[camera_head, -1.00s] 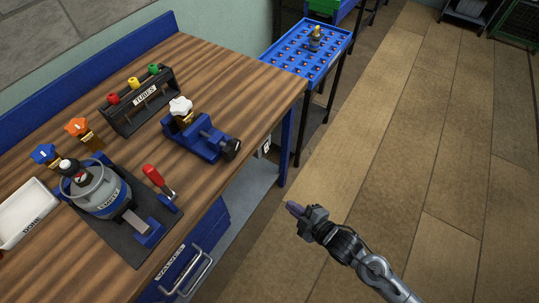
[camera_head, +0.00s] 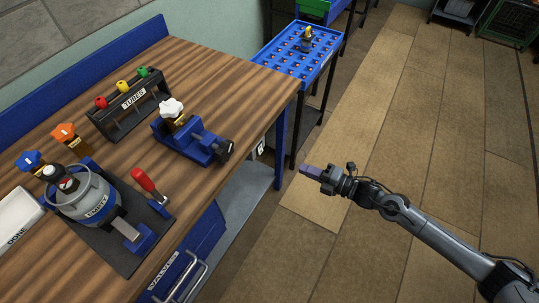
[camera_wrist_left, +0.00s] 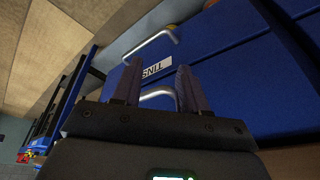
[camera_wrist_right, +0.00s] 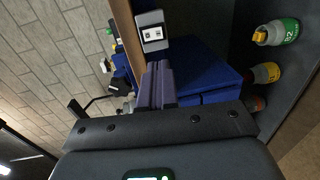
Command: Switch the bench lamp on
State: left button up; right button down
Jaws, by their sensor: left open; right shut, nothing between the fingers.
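No bench lamp can be made out for certain. A small white switch-like plate (camera_head: 261,147) is on the bench's right end, below the top. In the right wrist view a grey box with a pale plate (camera_wrist_right: 152,31) shows just beyond the fingertips; its markings are too small to read. My right gripper (camera_head: 307,171) is shut and empty over the floor, right of the bench end and apart from it. It also shows in the right wrist view (camera_wrist_right: 158,72). My left gripper (camera_wrist_left: 157,85) is open and empty in front of blue drawers, outside the head view.
A blue perforated tray table (camera_head: 295,55) stands behind.

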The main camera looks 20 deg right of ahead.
jog(key=b, duration=0.3)
send_near(261, 152)
jog(key=x, duration=0.5)
jog(key=shift+x, duration=0.95)
jog(key=shift+d+f, duration=0.1)
jog(key=shift+f, duration=0.1)
jog(key=shift+w+b, duration=0.15)
jog(key=shift+b, duration=0.55)
